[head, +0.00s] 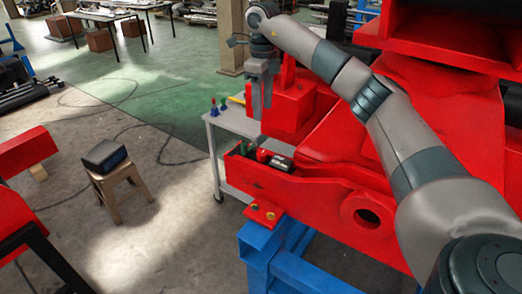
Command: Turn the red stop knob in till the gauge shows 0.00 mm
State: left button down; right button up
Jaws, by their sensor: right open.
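A small round red knob (263,155) shows in the open recess of the red crane part, between a dark green piece (245,150) and a black cylinder with pale markings (282,163). I take it for the stop knob. My right gripper (262,113) points down above and behind it, apart from it, with its fingers open and seemingly nothing between them. No gauge reading can be made out. A dark box (104,156) on a stool may be the display, but its face is not legible. My left gripper is out of view.
The red crane structure (335,205) rests on a blue stand (262,262). A grey trolley (236,122) with small coloured tools stands behind the recess. The wooden stool (122,186) is at left, with open floor between it and the stand.

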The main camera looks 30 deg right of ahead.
jog(key=p, duration=0.8)
send_near(262, 153)
notch_tip(262, 153, down, 8)
jog(key=shift+f, duration=0.15)
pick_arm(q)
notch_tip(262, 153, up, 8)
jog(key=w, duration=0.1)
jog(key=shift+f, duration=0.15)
pick_arm(e)
jog(key=shift+w+f, duration=0.1)
jog(key=shift+f, duration=0.4)
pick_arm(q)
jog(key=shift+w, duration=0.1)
pick_arm(e)
jog(key=c, duration=1)
